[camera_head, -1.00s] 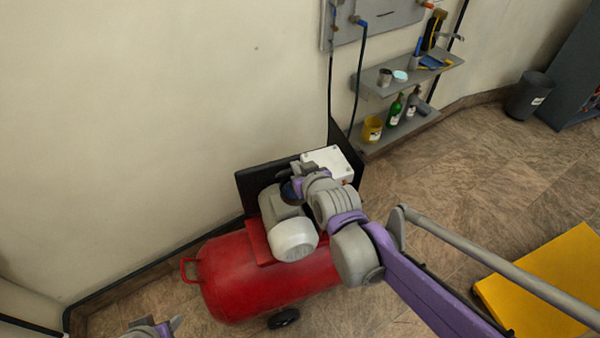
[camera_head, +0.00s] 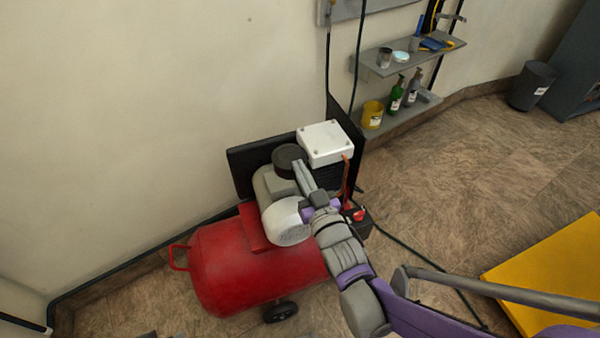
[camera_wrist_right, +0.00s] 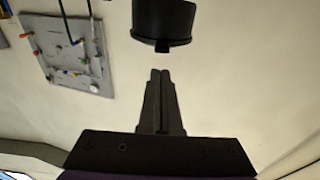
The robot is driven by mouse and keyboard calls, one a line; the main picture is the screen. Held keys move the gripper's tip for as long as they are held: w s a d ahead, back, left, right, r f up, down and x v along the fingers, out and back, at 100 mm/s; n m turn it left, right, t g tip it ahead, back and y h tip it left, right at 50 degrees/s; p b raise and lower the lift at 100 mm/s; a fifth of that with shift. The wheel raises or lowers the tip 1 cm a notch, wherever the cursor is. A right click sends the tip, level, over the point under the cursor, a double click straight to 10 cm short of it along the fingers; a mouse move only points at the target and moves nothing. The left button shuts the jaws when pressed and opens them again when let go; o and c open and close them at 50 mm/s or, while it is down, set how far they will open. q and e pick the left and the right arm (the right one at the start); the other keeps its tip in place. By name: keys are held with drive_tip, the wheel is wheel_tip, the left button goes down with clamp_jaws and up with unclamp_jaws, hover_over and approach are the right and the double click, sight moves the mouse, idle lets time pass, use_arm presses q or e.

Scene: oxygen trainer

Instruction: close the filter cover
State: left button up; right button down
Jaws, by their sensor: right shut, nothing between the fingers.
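The black round filter (camera_head: 288,157) stands on top of the red compressor's (camera_head: 255,270) grey motor housing. Its dark top looks flat and level in the head view, but I cannot tell whether the cover is fully seated. In the right wrist view the black filter body (camera_wrist_right: 164,22) is just beyond my fingertips, with a small stub facing them. My right gripper (camera_head: 300,166) is shut and empty, its fingers pointing at the filter's right side. In the wrist view the fingertips (camera_wrist_right: 160,74) are together, with a gap to the filter. Only a grey sliver, perhaps my left gripper, shows at the bottom edge.
A white box (camera_head: 325,142) sits right behind the filter, before a black panel (camera_head: 240,172). A shelf (camera_head: 400,62) with bottles hangs on the wall. A yellow platform (camera_head: 550,275) lies at the right.

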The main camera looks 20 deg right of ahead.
use_arm(q)
wheel_tip(320, 180, down, 5)
drive_tip(key=b, duration=0.2)
drive_tip(key=shift+b, duration=0.4)
use_arm(e)
drive_tip(key=shift+s+d+f+t, duration=0.15)
drive_tip(key=shift+f+t, duration=0.25)
drive_tip(key=shift+f, duration=0.2)
drive_tip(key=shift+s+a+f+t, duration=0.15)
drive_tip(key=shift+f+t, duration=0.25)
drive_tip(key=shift+f, duration=0.2)
use_arm(q)
drive_tip(key=shift+f, duration=0.2)
use_arm(e)
drive_tip(key=shift+s+d+f, duration=0.1)
drive_tip(key=shift+f, duration=0.15)
